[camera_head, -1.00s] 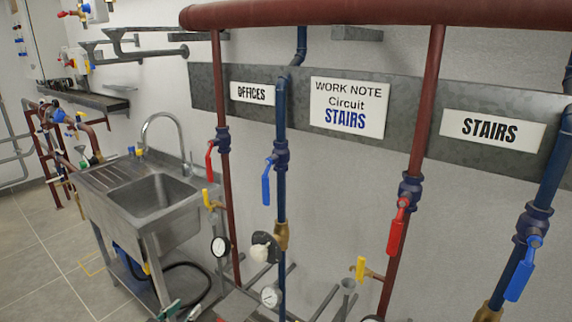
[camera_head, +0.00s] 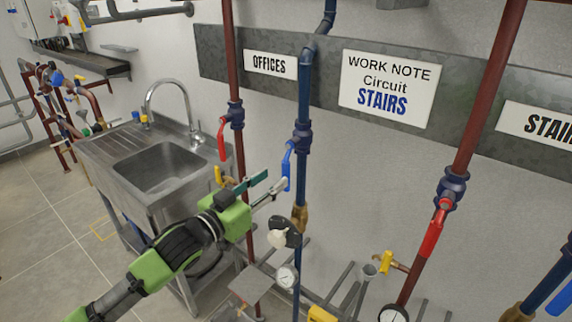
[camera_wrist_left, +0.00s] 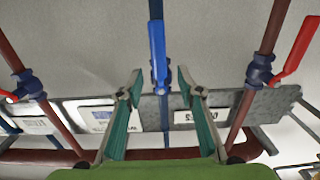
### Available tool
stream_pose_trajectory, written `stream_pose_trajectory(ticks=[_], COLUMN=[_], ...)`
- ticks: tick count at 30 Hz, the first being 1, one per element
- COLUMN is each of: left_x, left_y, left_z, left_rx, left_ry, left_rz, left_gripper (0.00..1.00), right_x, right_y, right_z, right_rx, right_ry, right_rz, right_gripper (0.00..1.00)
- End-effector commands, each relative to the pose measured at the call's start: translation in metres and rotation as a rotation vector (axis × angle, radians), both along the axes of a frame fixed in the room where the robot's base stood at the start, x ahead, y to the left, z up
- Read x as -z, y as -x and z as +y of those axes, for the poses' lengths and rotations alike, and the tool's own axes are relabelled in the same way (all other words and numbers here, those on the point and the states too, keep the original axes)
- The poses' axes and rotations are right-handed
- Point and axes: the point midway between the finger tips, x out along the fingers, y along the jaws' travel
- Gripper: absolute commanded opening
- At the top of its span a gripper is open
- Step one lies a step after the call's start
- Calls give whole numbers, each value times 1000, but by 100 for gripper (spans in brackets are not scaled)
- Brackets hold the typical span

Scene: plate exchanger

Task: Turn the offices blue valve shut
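The offices blue valve has a blue lever handle (camera_head: 287,168) that hangs down along the blue pipe (camera_head: 305,90) beside the OFFICES sign (camera_head: 271,64). My left gripper (camera_head: 267,186) is open and empty, just left of and close to this handle. In the left wrist view the blue handle (camera_wrist_left: 158,45) is centred ahead of the two spread fingertips (camera_wrist_left: 158,86), with a clear gap on each side; I see no contact. My right gripper is not in view.
A red lever (camera_head: 222,138) on a red pipe stands just left of the blue valve. Gauges (camera_head: 287,276) and a yellow lever (camera_head: 387,263) are lower down. A steel sink (camera_head: 165,165) is at the left. The STAIRS pipes are at the right.

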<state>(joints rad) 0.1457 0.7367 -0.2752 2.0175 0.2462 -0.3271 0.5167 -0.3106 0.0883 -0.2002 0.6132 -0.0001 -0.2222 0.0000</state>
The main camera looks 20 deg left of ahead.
Motion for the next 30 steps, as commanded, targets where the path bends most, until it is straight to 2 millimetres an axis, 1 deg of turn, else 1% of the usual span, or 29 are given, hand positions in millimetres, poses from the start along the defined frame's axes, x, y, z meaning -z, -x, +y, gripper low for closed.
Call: stream_pose_trajectory(ticks=[1, 3, 6, 10, 15, 23, 24, 25, 26, 27, 28, 30], left_x=[-5, -4, -4, -2, -1, 0, 0, 0, 0, 0, 0, 0], left_y=[-11, -24, -40, -54, -63, -63, -63, -63, -63, -63, -63, -63], left_z=[-4, -9, -15, -20, -24, -24, -24, -24, -24, -24, -24, -24], left_rx=[0, 0, 1, 0, 1, 1, 1, 1, 1, 1, 1, 1], left_ry=[2, 2, 0, 0, -2, -1, -1, -1, -1, -1, -1, -1], left_rz=[-2, 0, -2, -1, -1, 0, 0, 0, 0, 0, 0, 0], left_gripper=[34, 34, 34, 34, 34, 34, 29, 21, 13, 3, 0, 0], right_x=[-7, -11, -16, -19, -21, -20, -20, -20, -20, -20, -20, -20], right_y=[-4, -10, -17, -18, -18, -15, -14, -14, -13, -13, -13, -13], right_z=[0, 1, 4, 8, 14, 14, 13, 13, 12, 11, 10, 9], right_rx=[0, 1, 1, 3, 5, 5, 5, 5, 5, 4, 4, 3], right_ry=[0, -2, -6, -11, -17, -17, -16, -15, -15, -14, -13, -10], right_rz=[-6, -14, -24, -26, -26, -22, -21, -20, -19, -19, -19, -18], right_gripper=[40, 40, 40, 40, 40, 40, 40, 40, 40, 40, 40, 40])
